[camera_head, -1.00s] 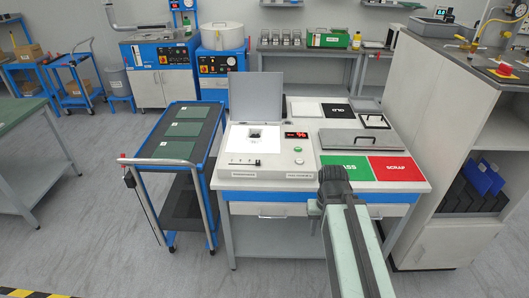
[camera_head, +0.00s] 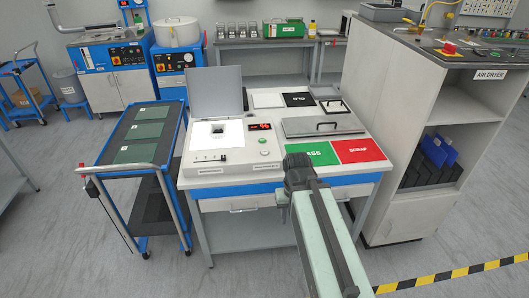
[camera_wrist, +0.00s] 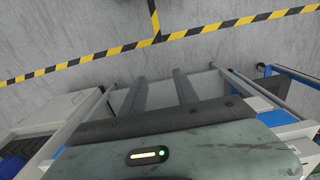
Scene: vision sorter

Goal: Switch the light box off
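The light box (camera_head: 235,175) is a pale grey unit on the left of the workbench, its grey lid (camera_head: 215,93) raised. Its square panel (camera_head: 200,137) glows white, with a small dark item (camera_head: 220,126) on it. A red number display (camera_head: 259,126) is lit on the right side, with a green round button (camera_head: 264,153) in front of it. Small knobs (camera_head: 210,158) line the front left. My gripper shows open and empty in the wrist view (camera_wrist: 160,88), two dark fingers apart over floor. In the head view, my dark wrist is at the bench's front edge, right of the light box.
Green (camera_head: 308,151) and red SCRAP (camera_head: 358,150) mats lie on the bench right of the light box, behind my wrist. A grey handled plate (camera_head: 322,127) lies behind them. A blue trolley (camera_head: 112,176) stands left, a cabinet (camera_head: 400,205) right. Striped tape (camera_head: 460,272) marks the floor.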

